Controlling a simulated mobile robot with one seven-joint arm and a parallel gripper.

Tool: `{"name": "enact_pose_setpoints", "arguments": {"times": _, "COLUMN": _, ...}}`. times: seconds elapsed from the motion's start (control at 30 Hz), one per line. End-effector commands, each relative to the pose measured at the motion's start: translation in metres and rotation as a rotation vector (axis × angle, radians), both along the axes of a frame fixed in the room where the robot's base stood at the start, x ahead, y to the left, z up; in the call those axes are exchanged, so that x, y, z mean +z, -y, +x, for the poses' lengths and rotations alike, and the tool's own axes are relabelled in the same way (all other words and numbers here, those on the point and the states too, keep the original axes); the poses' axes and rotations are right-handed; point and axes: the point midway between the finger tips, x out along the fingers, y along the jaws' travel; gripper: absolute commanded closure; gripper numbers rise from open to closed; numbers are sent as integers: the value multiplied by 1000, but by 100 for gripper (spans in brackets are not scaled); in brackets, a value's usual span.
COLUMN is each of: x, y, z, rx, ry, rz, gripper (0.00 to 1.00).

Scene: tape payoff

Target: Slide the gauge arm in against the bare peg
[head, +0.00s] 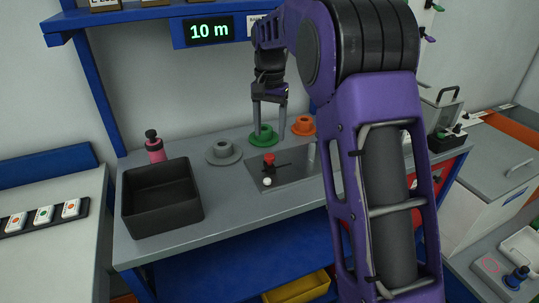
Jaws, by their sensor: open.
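A grey metal plate (292,174) lies on the bench. A red knob (268,159) stands on it at a dark slotted bar, which looks like the gauge arm. A bare upright grey peg (311,152) stands near the plate's right end, apart from the red knob and partly close behind my arm's outline. A small white ball-like knob (267,182) sits at the plate's front left. My gripper (270,134) points down, open and empty, with its fingers in front of or over the green spool (262,136), behind the red knob. Its exact height is unclear.
A grey spool (223,153) and an orange spool (302,125) stand along the bench's back. A black open bin (160,199) and a pink bottle (154,147) are at left. A display (209,31) reads "10 m". My arm hides the bench's right part.

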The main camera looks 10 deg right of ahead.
Motion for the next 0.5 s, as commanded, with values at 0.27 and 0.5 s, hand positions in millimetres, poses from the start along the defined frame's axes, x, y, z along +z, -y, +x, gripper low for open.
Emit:
{"name": "enact_pose_setpoints", "arguments": {"times": 0.27, "x": -55, "y": 0, "z": 0, "rx": 0, "ry": -1, "rz": 0, "gripper": 34}}
{"name": "enact_pose_setpoints", "arguments": {"times": 0.5, "x": -73, "y": 0, "z": 0, "rx": 0, "ry": 1, "rz": 0, "gripper": 34}}
